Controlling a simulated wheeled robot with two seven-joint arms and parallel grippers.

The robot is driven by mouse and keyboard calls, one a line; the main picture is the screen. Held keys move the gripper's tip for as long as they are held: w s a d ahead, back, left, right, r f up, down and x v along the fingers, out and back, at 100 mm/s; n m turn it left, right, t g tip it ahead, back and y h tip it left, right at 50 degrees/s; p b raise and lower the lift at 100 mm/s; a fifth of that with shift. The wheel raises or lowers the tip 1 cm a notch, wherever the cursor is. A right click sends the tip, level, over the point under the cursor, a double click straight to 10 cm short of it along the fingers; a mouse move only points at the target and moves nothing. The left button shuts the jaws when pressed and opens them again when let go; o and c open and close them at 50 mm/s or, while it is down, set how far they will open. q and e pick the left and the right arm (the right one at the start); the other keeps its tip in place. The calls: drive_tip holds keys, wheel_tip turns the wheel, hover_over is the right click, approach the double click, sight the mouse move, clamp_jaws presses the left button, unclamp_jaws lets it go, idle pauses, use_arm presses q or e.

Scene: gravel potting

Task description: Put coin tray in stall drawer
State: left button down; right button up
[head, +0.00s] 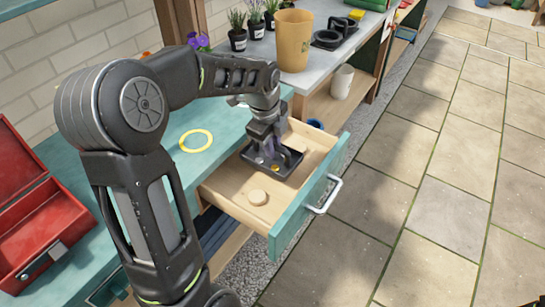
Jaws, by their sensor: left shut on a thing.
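The coin tray (290,164) is a small dark tray with a few yellow coins in it. It is inside the open stall drawer (225,194), toward its back half; I cannot tell whether it rests on the drawer bottom. My left gripper (268,158) reaches down into the drawer and is shut on the tray. The drawer has a wooden interior, a teal front and a pale handle (324,196). My right gripper is not in view.
A yellow ring (196,140) lies on the teal counter beside the drawer. An open red box (40,235) stands at the left. A tan pot (293,40), potted plants (237,30) and a black holder (335,33) stand on the back counter. Paved floor is clear at right.

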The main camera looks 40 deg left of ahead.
sight(268, 163)
use_arm(q)
drive_tip(key=shift+f, duration=2.2)
drive_tip(key=shift+f, duration=0.15)
drive_tip(key=c, duration=1.4)
unclamp_jaws()
drive_tip(key=r, duration=0.4)
drive_tip(key=s+r, duration=0.1)
drive_tip(key=r, duration=0.3)
drive_tip(key=s+r, duration=0.1)
drive_tip(key=r, duration=0.3)
drive_tip(key=shift+s, duration=0.15)
